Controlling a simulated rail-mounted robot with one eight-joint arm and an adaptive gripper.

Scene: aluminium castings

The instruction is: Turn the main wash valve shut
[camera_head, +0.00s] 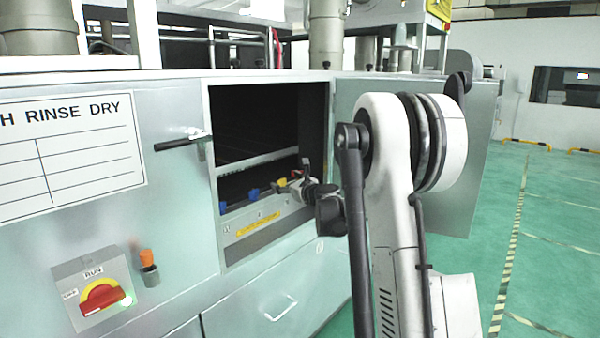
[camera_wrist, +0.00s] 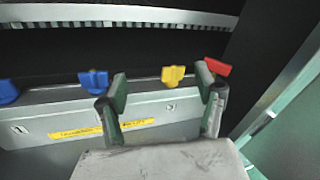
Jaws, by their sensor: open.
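A row of small valve handles sits on a grey manifold box inside the open cabinet bay. In the wrist view they run from a blue handle (camera_wrist: 8,91) at far left, to a second blue handle (camera_wrist: 94,79), a yellow handle (camera_wrist: 173,75) and a red handle (camera_wrist: 218,67). I cannot read which is the main wash valve. My gripper (camera_wrist: 163,84) is open and empty. The yellow handle shows between its fingers, beyond the tips. The right finger partly covers the red handle. In the head view the yellow handle (camera_head: 281,185) is just left of my gripper (camera_head: 303,170).
The manifold front (camera_wrist: 150,112) carries a yellow label I cannot read. A rail (camera_wrist: 120,14) crosses above the valves. The bay's right edge (camera_wrist: 285,90) is close to my gripper. In the head view an open door (camera_head: 485,150) stands right, and a red RUN switch (camera_head: 101,295) is lower left.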

